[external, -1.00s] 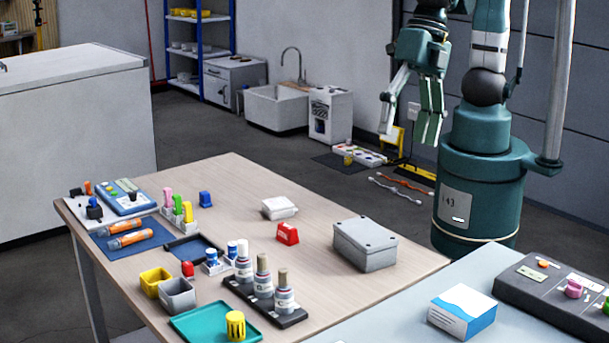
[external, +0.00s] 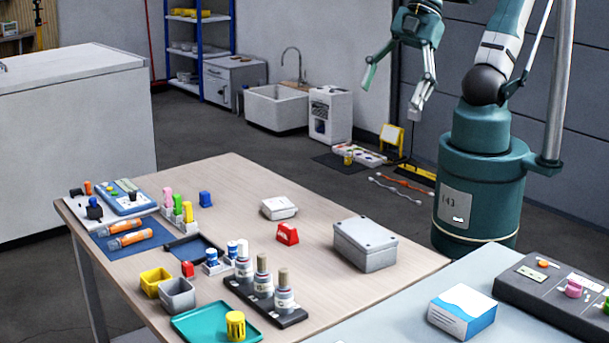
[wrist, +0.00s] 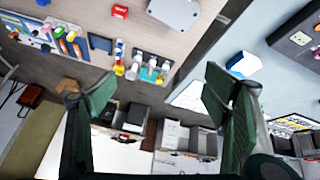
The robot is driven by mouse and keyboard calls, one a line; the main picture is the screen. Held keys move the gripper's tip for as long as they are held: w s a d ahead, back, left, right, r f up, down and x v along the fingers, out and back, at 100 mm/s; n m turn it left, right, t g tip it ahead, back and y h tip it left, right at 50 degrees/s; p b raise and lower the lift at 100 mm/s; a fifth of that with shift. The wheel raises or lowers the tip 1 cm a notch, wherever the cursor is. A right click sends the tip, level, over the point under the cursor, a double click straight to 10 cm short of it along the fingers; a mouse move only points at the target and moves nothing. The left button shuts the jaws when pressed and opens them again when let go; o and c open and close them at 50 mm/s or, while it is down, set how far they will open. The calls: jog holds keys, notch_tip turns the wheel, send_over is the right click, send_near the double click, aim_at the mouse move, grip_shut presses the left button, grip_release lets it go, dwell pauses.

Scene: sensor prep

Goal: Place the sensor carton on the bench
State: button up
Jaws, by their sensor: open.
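A white and blue carton (external: 462,312), which looks like the sensor carton, sits on the pale grey-blue surface (external: 395,312) at the lower right. It also shows in the wrist view (wrist: 243,65), right of centre. The wooden bench (external: 235,185) stands left of that surface, with many items on it; its brown top (wrist: 205,35) shows in the wrist view. My gripper (external: 394,92) is open and empty, high in the air beyond the bench and well away from the carton. Its two spread fingers also show in the wrist view (wrist: 160,88).
A grey lidded box (external: 365,246) stands near the bench's right end. A red item (external: 288,234), a white packet (external: 279,208), a bottle rack (external: 265,300) and a teal tray (external: 195,325) are on the bench. A dark panel (external: 555,290) lies beside the carton. The bench's far middle is clear.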

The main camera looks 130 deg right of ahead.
jog(key=s+d+m, duration=0.1)
jog(key=m, duration=0.1)
jog(key=s+d+m, duration=0.1)
jog(key=s, duration=0.1)
jog(key=shift+d+f+m+t, duration=0.15)
jog(key=shift+d+m+t, duration=0.25)
jog(key=shift+o, duration=0.6)
